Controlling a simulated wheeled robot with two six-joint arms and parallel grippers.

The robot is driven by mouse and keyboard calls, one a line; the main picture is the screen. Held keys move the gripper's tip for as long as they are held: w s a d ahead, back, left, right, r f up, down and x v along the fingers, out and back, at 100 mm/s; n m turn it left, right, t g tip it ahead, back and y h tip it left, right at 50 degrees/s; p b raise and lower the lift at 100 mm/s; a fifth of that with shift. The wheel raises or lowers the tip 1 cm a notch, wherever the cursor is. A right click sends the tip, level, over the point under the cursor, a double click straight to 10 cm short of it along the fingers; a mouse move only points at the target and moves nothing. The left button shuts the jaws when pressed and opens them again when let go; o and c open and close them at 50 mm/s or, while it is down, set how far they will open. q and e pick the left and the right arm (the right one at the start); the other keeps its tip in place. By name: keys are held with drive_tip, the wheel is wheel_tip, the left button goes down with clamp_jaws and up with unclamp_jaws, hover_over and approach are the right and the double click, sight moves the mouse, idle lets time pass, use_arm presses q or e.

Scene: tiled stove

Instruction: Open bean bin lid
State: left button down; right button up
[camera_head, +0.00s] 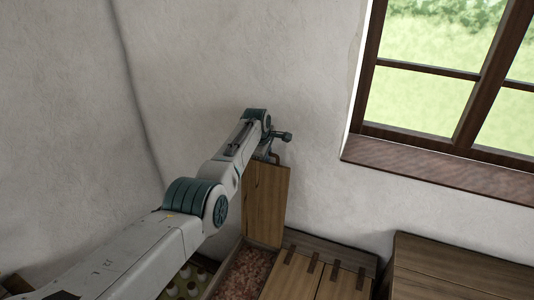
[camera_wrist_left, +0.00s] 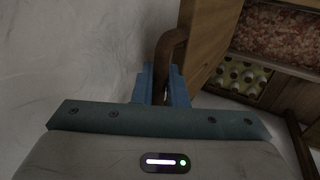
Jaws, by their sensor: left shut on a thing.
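The bin lid (camera_head: 265,203) is a wooden panel that stands raised, nearly upright, near the wall at the back of the bin. The bin's open compartment (camera_head: 242,270) shows reddish beans below it, and these also show in the left wrist view (camera_wrist_left: 285,35). My left gripper (camera_head: 272,157) is at the lid's top edge. In the left wrist view its blue fingers (camera_wrist_left: 161,84) are shut on the lid's brown curved handle (camera_wrist_left: 167,52). The lid's wood (camera_wrist_left: 208,35) is just right of the fingers there. My right gripper is not in view.
Closed wooden lids (camera_head: 315,273) lie right of the open compartment. A compartment with pale round things (camera_head: 187,280) is to its left, partly behind my arm. A wooden chest (camera_head: 455,275) stands at the right, below the window sill (camera_head: 440,180). The white wall is close behind the lid.

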use_arm(q)
drive_tip(key=c, duration=1.5)
unclamp_jaws()
drive_tip(key=shift+s+f, duration=0.1)
drive_tip(key=shift+f, duration=0.1)
drive_tip(key=shift+c, duration=0.2)
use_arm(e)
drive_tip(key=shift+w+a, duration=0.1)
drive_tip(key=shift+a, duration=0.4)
use_arm(q)
drive_tip(key=shift+s+r, duration=0.1)
drive_tip(key=shift+r, duration=0.05)
